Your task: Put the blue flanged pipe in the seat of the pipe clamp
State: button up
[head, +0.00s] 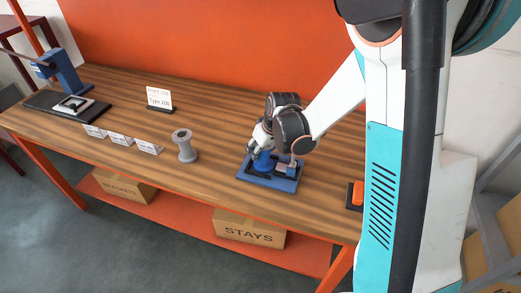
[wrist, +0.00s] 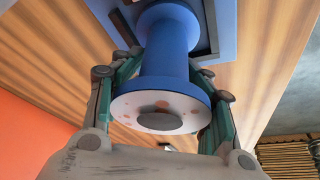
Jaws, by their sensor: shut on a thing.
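The blue flanged pipe (wrist: 167,52) stands between the two fingers of my gripper (wrist: 163,72) in the wrist view. Its near flange has a pale, red-spotted end face with a grey disc at its centre. In the head view the pipe (head: 263,161) is upright under my gripper (head: 262,146), partly hidden by it. My gripper is shut on the pipe. The pipe is over a blue base plate (head: 258,180), which looks like the pipe clamp's base; a pale block (head: 285,168) is on its right part. Whether the pipe's lower flange touches the seat is hidden.
A grey flanged spool (head: 185,146) stands left of the base plate. A blue device (head: 65,73) is at far left. An orange object (head: 357,194) is at right.

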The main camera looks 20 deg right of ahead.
jog(key=shift+f, duration=0.15)
jog(key=o, duration=1.7)
jog(key=p+v, duration=0.3)
jog(key=v, duration=0.9)
jog(key=shift+p, duration=0.35)
